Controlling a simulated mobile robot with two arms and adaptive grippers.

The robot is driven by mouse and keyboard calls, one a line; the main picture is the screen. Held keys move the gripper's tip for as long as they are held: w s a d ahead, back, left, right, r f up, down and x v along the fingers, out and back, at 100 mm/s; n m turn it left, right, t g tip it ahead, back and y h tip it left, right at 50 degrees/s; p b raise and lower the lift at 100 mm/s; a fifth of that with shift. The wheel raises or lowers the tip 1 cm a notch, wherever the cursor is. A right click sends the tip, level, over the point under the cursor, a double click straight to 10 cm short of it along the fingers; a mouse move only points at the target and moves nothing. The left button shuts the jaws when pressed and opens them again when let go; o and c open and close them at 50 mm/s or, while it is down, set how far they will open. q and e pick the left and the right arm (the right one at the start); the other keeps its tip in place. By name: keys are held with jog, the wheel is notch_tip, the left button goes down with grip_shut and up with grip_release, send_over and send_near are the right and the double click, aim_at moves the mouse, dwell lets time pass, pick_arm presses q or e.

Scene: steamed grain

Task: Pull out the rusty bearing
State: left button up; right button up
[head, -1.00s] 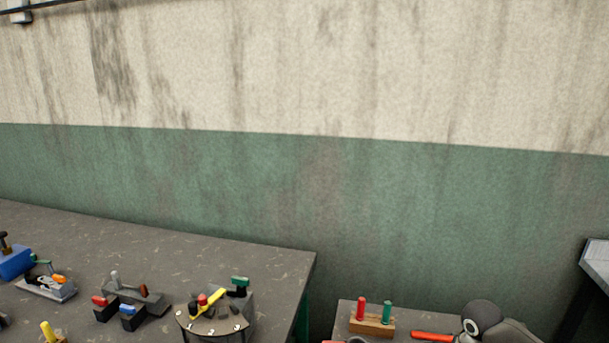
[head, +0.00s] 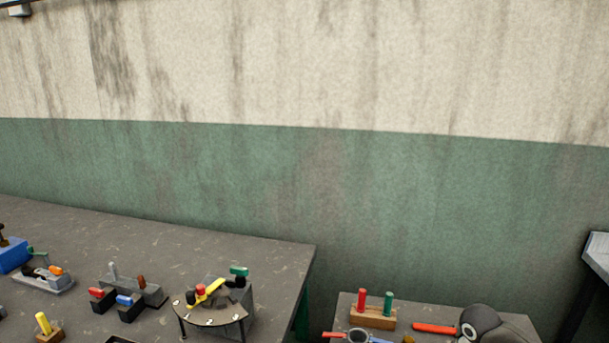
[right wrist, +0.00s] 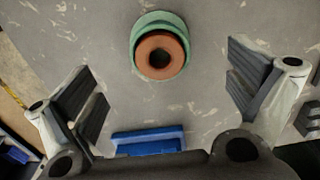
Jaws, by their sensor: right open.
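The rusty bearing (right wrist: 160,56) is a red-brown ring with a dark centre hole. It sits inside a green round housing (right wrist: 152,19) on a grey scuffed surface in the right wrist view. My right gripper (right wrist: 168,88) is open and empty, with one finger pad on each side of the picture. The bearing appears beyond and between the pads, near the top, apart from both. I cannot make out the bearing in the head view. My left gripper is in neither view.
In the right wrist view a blue block (right wrist: 148,141) lies below the bearing. In the head view a grey table (head: 200,250) holds several tools on its front part, with its back clear. A smaller bench at right holds a wooden block (head: 373,318) with red and green pegs.

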jog(key=shift+f+b, duration=2.75)
jog(key=shift+f, duration=0.3)
jog(key=shift+r, duration=0.15)
dwell(0.4)
jog(key=c, duration=1.5)
jog(key=o, duration=1.5)
jog(key=shift+r, duration=0.1)
